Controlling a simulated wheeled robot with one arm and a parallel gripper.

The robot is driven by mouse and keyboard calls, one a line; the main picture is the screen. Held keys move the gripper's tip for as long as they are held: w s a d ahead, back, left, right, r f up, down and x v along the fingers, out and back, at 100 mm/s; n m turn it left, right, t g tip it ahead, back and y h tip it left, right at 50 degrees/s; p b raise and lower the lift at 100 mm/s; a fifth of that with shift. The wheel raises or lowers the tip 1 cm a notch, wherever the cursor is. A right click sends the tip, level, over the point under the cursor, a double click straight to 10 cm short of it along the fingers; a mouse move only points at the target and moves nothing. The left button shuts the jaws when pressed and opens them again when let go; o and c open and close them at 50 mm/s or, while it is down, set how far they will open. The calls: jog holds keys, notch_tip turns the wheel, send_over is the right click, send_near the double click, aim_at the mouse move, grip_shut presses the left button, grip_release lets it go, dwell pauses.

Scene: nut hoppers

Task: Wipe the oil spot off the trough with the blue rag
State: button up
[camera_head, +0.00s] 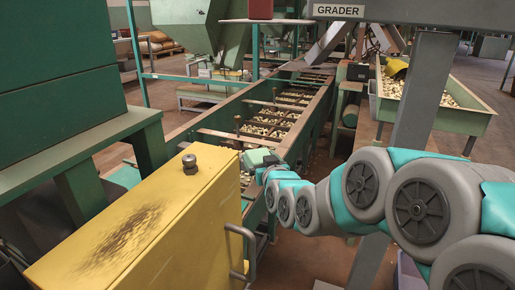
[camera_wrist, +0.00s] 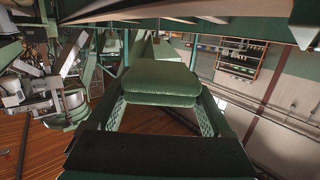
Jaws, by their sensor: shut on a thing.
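My gripper (camera_head: 264,170) is at the left end of my arm, beside the near part of the long green trough (camera_head: 318,112). It is shut on a soft-looking green pad (camera_head: 258,157), which also shows between the fingers in the wrist view (camera_wrist: 160,80). The pad looks green, and I cannot tell whether it is the rag; I see no clearly blue rag. The trough holds nuts in several sections split by crossbars. I cannot make out an oil spot on it; my gripper and the yellow cabinet hide part of its near end.
A yellow cabinet (camera_head: 195,220) stands close in front, with a knob (camera_head: 189,164) and a dark smudge (camera_head: 125,235) on top and a handle (camera_head: 240,255) at its side. A grey post (camera_head: 420,90) stands right of the trough. Another nut-filled green bin (camera_head: 470,121) is at the right.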

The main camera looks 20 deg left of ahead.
jog(key=shift+r, duration=1.5)
notch_tip(320, 180, up, 12)
jog(key=p, duration=1.2)
jog(key=shift+p, duration=0.35)
